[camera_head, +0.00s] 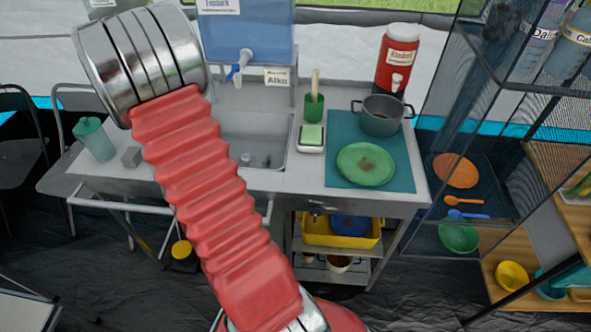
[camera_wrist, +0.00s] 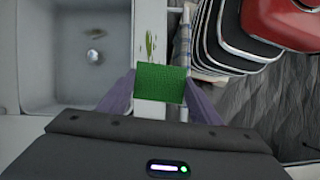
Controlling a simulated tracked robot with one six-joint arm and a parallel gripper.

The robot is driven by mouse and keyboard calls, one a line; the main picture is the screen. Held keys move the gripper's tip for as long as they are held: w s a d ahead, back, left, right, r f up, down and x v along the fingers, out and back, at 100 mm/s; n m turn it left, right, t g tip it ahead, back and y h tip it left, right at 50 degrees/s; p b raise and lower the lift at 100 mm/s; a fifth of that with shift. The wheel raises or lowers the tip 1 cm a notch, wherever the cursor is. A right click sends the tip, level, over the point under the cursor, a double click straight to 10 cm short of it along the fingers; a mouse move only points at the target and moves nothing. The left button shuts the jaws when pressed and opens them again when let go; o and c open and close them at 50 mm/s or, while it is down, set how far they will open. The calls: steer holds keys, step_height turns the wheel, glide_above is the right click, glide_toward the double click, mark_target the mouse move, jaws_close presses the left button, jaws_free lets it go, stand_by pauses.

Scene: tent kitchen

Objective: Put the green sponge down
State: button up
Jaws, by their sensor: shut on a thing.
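The green sponge (camera_wrist: 160,83) is between the two fingers of my gripper (camera_wrist: 160,90) in the wrist view. My gripper is shut on it, with one finger at each side. Behind the sponge in that view is the pale counter strip (camera_wrist: 150,108) beside the sink (camera_wrist: 60,45); I cannot tell how high the sponge is above it. In the head view my red arm hides the gripper and the held sponge. A second, paler green block (camera_head: 312,133) lies on a white dish (camera_head: 311,149) right of the sink.
A green brush holder (camera_head: 314,106), a pot (camera_head: 380,115) and a green plate (camera_head: 366,164) on a teal mat (camera_head: 340,124) stand right of the sink. Green smears (camera_wrist: 150,44) mark the counter strip.

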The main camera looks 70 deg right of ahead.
steer(key=s+d+r, duration=0.1)
steer(key=s+d, duration=0.3)
steer(key=s, duration=0.5)
steer(key=s+d+r+n, duration=0.1)
steer(key=s+d, duration=0.3)
steer(key=s, duration=0.6)
steer(key=s+d, duration=0.4)
steer(key=s, duration=0.5)
steer(key=shift+s+d+r+h, duration=0.2)
steer(key=shift+r+h, duration=0.1)
steer(key=shift+r, duration=0.1)
steer(key=shift+f, duration=0.1)
steer(key=shift+f, duration=3.05)
steer(key=shift+f, duration=1.85)
